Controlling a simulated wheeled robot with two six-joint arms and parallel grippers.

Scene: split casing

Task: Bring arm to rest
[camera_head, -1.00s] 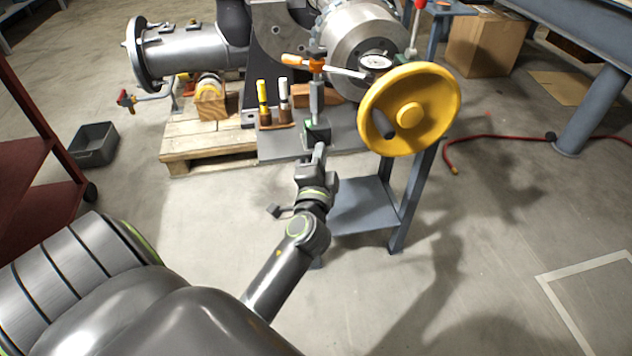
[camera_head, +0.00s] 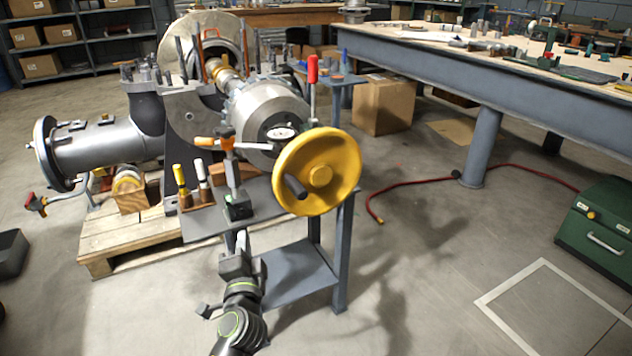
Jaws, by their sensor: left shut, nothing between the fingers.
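My left gripper (camera_head: 240,240) is at the lower middle of the head view, at the end of my dark grey arm. Its fingers are together with nothing between them. They point toward the machine and appear just in front of the dark square base (camera_head: 238,207) of a dial indicator stand; I cannot tell whether they touch it. The dial indicator (camera_head: 282,132) sits up on the stand's arm, beside a yellow handwheel (camera_head: 320,172). My right gripper is out of view.
A small grey stand (camera_head: 300,272) with a lower shelf is right beside my left arm. A wooden pallet (camera_head: 140,235) carries the machine behind. A red hose (camera_head: 450,175) lies on the floor; a long workbench (camera_head: 480,85) and a green case (camera_head: 600,225) stand right. Floor at lower right is clear.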

